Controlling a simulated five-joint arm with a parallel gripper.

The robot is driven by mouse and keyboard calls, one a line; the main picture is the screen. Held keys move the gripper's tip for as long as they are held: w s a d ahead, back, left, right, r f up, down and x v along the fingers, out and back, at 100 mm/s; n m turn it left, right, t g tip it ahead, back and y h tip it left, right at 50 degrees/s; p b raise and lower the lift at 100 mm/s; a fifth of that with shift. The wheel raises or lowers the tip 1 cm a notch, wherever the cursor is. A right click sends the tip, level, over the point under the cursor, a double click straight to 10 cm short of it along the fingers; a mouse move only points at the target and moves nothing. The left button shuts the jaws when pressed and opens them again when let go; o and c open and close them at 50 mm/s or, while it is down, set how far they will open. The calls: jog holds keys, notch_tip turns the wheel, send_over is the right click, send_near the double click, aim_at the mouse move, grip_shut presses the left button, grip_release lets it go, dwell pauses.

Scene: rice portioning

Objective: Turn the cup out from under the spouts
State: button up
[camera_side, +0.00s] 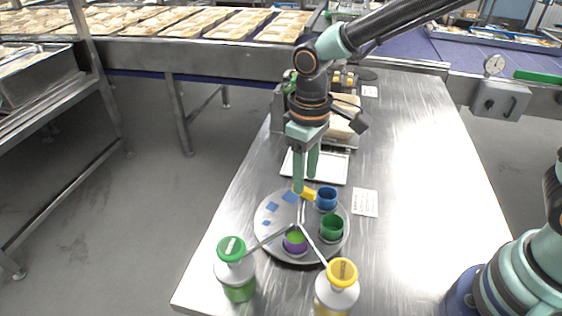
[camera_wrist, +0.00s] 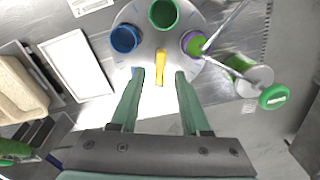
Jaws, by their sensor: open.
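A round grey turntable (camera_side: 268,228) sits on the steel table, with blue marks on it. A purple cup (camera_side: 294,249) with green inside stands at its near edge, under the tips of two thin spouts. It also shows in the wrist view (camera_wrist: 188,48). A green cup (camera_side: 332,229) and a blue cup (camera_side: 327,198) stand on its right side. A yellow peg (camera_wrist: 160,66) sticks out near the rim. My gripper (camera_wrist: 160,76) is open, its fingers on either side of the peg, with gaps visible. In the side view my gripper (camera_side: 304,186) is at the disc's far edge.
A green-capped bottle (camera_side: 236,270) and a yellow-capped bottle (camera_side: 337,290) stand in front of the turntable, their spouts reaching over it. A white tray (camera_side: 329,170) lies behind, and a printed card (camera_side: 365,203) lies to the right. The table's right side is clear.

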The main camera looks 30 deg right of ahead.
aim_at(303, 206)
jog(key=shift+f, duration=1.25)
grip_shut()
jog(key=shift+r, duration=0.1)
dwell(0.4)
